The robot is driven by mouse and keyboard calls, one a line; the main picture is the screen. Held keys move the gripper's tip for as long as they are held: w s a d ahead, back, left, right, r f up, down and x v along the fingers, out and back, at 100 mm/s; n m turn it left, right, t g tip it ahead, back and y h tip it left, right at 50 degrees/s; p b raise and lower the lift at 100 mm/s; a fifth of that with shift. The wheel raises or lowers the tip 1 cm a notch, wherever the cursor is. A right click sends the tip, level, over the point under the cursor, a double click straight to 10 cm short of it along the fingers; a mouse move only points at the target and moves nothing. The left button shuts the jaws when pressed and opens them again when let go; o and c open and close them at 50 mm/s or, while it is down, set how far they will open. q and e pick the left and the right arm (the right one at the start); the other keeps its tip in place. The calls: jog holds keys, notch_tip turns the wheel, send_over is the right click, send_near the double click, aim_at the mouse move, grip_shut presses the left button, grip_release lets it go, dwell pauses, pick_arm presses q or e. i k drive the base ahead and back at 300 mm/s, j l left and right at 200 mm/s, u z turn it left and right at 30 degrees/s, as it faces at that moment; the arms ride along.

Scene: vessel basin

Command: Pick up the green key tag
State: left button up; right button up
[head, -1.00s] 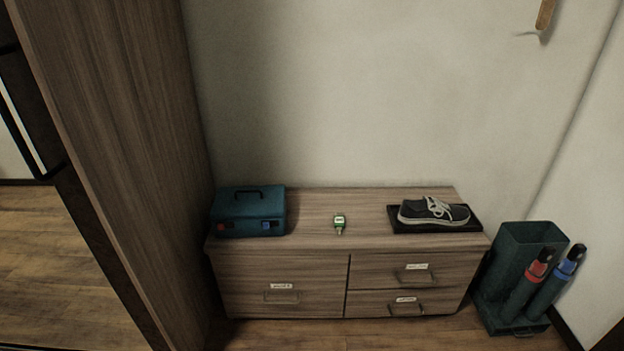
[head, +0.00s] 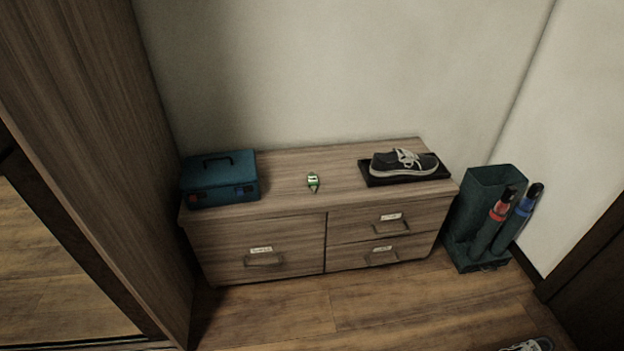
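The green key tag (head: 313,181) lies on top of a low wooden cabinet (head: 290,196), near the middle, with clear wood around it. It is small, with a pale label and a small bit at its lower end that is too small to make out. Neither of my grippers shows in the head view.
A teal case (head: 220,180) stands left of the tag on the cabinet. A dark sneaker (head: 403,162) sits on a black tray (head: 376,182) to the right. A dark green stand (head: 468,215) with red-banded and blue-banded umbrellas is right of the cabinet. Another shoe (head: 532,345) lies on the floor.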

aim_at(313, 181)
jog(key=i+l+u, duration=0.1)
jog(key=u, duration=0.75)
jog(key=i+l+u, duration=0.15)
jog(key=l+u, duration=0.5)
jog(key=i+l+u, duration=0.1)
jog(key=l+u, duration=0.25)
jog(key=l, duration=0.15)
